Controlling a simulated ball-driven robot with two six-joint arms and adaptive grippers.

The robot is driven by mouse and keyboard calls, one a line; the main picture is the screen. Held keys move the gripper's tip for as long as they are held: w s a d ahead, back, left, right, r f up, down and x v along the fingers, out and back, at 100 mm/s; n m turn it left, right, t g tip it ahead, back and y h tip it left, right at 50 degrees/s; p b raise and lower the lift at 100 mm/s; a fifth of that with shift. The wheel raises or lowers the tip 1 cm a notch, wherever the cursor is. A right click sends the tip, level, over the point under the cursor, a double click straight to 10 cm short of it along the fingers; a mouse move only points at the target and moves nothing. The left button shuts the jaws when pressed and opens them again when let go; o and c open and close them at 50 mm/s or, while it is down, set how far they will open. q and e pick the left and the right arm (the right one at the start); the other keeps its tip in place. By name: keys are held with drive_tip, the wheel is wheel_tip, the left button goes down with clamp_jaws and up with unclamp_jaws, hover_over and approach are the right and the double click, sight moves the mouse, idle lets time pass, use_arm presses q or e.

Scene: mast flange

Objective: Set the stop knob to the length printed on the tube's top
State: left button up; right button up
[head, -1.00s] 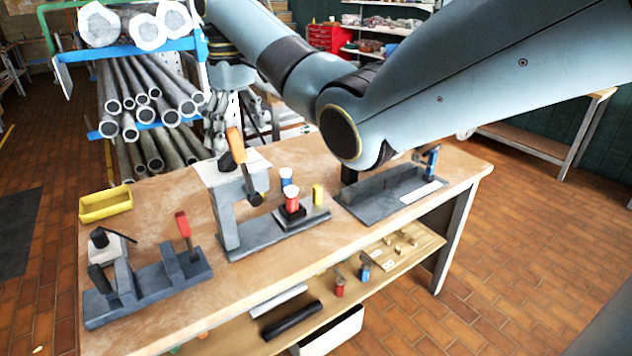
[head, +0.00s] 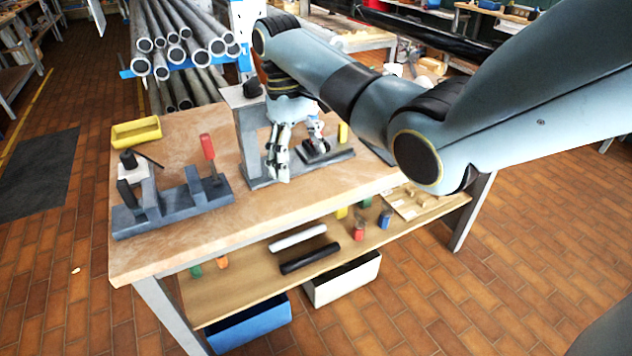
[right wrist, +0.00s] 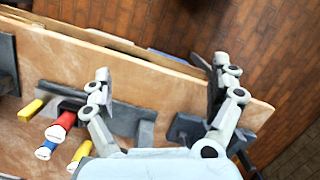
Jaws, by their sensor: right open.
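My right gripper (head: 278,170) points down over the middle of the bench, in front of the grey upright stand (head: 248,125). It is open and empty in the right wrist view (right wrist: 160,88). A small red piece with a white top (right wrist: 62,124) and a blue one with a white top (right wrist: 47,150) stand left of its fingers. No print on the tops is legible. A fixture (head: 175,205) at the bench's left has a red handle (head: 207,147) and a black knob (head: 128,158); I cannot tell whether this is the stop knob. My left gripper is out of view.
A yellow tray (head: 136,132) lies at the bench's back left. A yellow block (head: 343,132) stands beside the small pieces. The lower shelf (head: 240,290) holds a black bar (head: 310,258), a white bar (head: 298,237) and small coloured parts. My right arm covers the bench's right end.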

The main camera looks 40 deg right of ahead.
drive_tip(key=s+f+g+b, duration=0.1)
drive_tip(key=s+f+b, duration=0.1)
drive_tip(key=s+f, duration=0.3)
wheel_tip(320, 180, down, 5)
drive_tip(key=shift+s+a+r, duration=0.15)
drive_tip(key=shift+a+r, duration=0.05)
drive_tip(key=shift+a, duration=0.15)
drive_tip(key=s+a+f+m+h+b, duration=0.15)
drive_tip(key=s+f+b, duration=0.75)
drive_tip(key=s+f, duration=1.5)
drive_tip(key=s+a+f+n+y+b, duration=0.15)
drive_tip(key=s+f+b, duration=0.75)
drive_tip(key=s+f, duration=1.55)
drive_tip(key=w+f+m+t+h+p, duration=0.1)
drive_tip(key=w+f+t, duration=0.1)
drive_tip(key=w+t, duration=0.2)
drive_tip(key=w, duration=0.3)
drive_tip(key=shift+a, duration=0.35)
